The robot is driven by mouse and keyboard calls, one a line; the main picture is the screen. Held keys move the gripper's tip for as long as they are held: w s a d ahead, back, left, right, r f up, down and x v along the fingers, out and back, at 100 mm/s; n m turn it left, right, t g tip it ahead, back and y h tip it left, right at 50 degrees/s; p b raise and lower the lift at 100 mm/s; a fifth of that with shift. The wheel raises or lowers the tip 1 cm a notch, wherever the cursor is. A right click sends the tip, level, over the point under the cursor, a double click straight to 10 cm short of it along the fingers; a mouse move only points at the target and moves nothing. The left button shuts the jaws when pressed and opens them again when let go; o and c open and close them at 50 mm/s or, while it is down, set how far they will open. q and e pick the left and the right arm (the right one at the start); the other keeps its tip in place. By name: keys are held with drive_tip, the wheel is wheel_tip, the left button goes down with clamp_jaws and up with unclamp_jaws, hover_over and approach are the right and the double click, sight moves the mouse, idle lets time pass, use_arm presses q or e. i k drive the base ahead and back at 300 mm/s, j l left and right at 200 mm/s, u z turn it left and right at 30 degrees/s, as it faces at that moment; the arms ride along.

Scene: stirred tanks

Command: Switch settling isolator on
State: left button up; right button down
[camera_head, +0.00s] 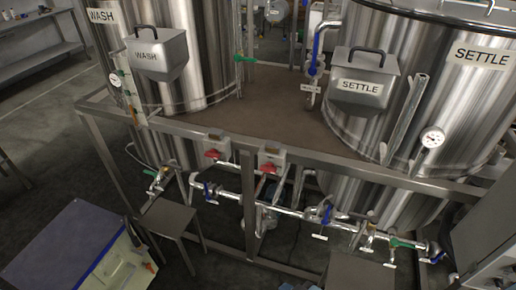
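Two grey isolator boxes with red handles are mounted on the front frame rail: a left isolator (213,151) and a right isolator (270,162). Any labels on them are too small to read, so I cannot tell which one is the settling isolator. I cannot tell their handle positions for sure. The settling tank (466,88), labelled SETTLE, is the large steel vessel on the right. Neither of my grippers is in view.
A steel tank labelled WASH (205,45) stands at the left. Pipes with blue and green valve handles (325,215) run low below the rail. A small grey stand (165,215) and a blue-grey cabinet (65,245) stand in front. Open floor (45,130) lies at the left.

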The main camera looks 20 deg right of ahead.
sight(269, 168)
drive_tip(key=i+j+z, duration=0.35)
drive_tip(key=i+j, duration=0.4)
